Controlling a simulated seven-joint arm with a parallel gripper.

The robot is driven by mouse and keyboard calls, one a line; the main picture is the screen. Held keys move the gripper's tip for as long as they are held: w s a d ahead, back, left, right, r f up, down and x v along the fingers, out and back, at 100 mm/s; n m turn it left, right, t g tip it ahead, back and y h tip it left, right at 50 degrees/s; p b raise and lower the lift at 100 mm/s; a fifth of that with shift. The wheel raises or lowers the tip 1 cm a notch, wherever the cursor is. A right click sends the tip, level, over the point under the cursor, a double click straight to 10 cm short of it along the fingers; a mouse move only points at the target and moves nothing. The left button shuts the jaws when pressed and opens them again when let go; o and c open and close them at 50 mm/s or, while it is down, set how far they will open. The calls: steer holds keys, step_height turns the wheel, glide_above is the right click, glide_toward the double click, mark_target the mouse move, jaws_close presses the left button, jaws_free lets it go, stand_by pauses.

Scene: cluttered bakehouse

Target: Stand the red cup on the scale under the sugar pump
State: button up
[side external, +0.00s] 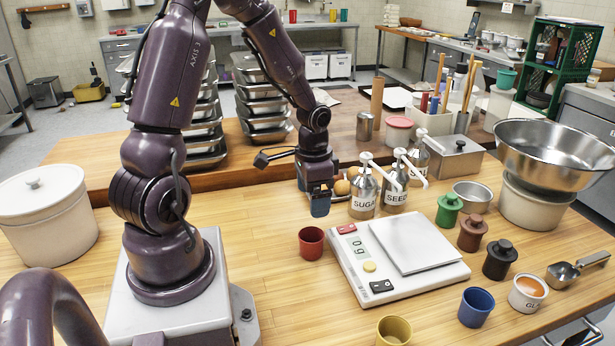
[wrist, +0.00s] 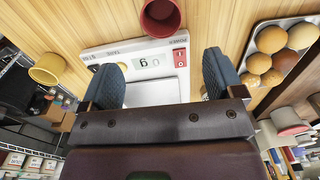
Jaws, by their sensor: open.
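The red cup (side external: 311,243) stands upright on the wooden counter, just left of the scale. It also shows at the top of the wrist view (wrist: 160,18). The white scale (side external: 350,262) has a bare steel plate (side external: 415,243) and a display reading 0 g. The sugar pump (side external: 363,198), a steel bottle labelled SUGA..., stands behind the scale, its spout pointing right and forward. My gripper (side external: 320,212) hangs above the counter behind the red cup, apart from it. In the wrist view my gripper (wrist: 160,62) has its blue fingers wide apart, with nothing between them.
A second pump labelled SEED (side external: 394,192) stands right of the sugar pump, with another behind. Green (side external: 448,209), brown (side external: 472,233) and black (side external: 499,260) lidded pots line the right. A blue cup (side external: 475,307) and yellow cup (side external: 393,331) stand in front. An egg tray (wrist: 258,88) lies nearby.

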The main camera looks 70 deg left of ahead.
steer(key=d+r+t+y, duration=0.1)
steer(key=d+r+t, duration=0.1)
steer(key=d+r, duration=0.6)
step_height(320, 180, up, 5)
steer(key=shift+s+r+t+y, duration=0.1)
steer(key=shift+s+t+y, duration=0.1)
steer(key=shift+t+y, duration=0.15)
steer(key=shift+o, duration=0.2)
steer(key=s+d+r+t+h, duration=0.1)
steer(key=s+d+r+t, duration=0.1)
steer(key=s+d+r, duration=0.4)
steer(key=shift+s+d+r+t+h, duration=0.15)
steer(key=shift+d+r+t+h, duration=0.2)
steer(key=shift+d+r, duration=0.45)
steer(key=shift+s+d, duration=0.2)
steer(key=shift+d, duration=0.1)
